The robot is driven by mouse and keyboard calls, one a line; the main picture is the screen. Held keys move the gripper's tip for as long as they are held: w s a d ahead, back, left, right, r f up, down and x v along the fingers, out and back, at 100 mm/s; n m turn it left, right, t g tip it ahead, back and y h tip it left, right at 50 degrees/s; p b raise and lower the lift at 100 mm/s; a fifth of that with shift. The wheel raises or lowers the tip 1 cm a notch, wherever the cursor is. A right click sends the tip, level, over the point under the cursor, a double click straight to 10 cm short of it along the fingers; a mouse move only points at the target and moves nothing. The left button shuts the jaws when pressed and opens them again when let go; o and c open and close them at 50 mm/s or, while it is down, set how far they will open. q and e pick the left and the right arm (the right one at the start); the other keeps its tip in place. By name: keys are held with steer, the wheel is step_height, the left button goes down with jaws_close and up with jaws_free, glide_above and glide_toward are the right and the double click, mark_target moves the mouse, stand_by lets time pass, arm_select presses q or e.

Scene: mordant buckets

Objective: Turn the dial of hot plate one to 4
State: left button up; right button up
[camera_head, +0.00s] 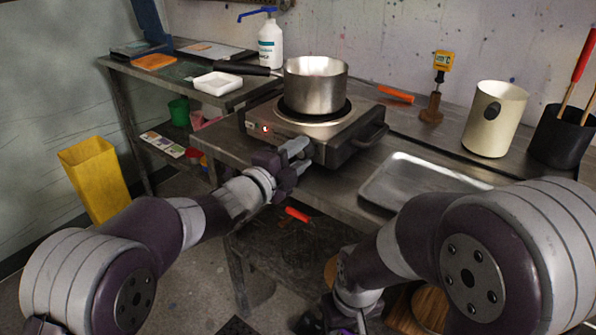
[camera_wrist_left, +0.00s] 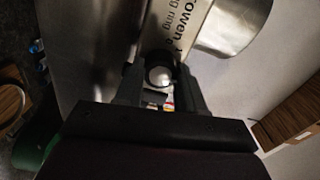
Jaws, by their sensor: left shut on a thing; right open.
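The hot plate (camera_head: 292,128) is a steel box on the bench, with a small red light on its front. A steel pot (camera_head: 316,88) stands on its round top. My left gripper (camera_head: 298,158) is at the plate's front right. In the left wrist view its two fingers (camera_wrist_left: 158,88) are shut on either side of the round dial (camera_wrist_left: 158,75), a dark ring with a bright face. The dial's setting cannot be read. My right gripper (camera_head: 335,322) shows only in part at the bottom edge, away from the plate; its fingertips are cut off.
A metal tray (camera_head: 425,183) lies on the bench right of the plate. A cream canister (camera_head: 493,119), a black pot of tools (camera_head: 562,137) and a thermometer on a stand (camera_head: 438,85) stand beyond. A pump bottle (camera_head: 270,45) and white dish (camera_head: 218,83) are at the back left.

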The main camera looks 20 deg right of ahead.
arm_select(q)
steer(key=m+b, duration=0.3)
steer(key=f+m+b, duration=0.1)
steer(key=m+b, duration=0.2)
steer(key=b, duration=0.1)
steer(key=shift+r+m+b, duration=0.2)
steer(key=shift+m+b, duration=1.6)
steer(key=shift+r, duration=0.1)
steer(key=o, duration=1)
steer(key=shift+o, duration=0.2)
steer(key=shift+a, duration=0.1)
steer(key=v, duration=1.2)
steer(key=shift+s+a+p, duration=0.2)
steer(key=shift+s+p, duration=0.05)
steer(key=shift+p, duration=0.1)
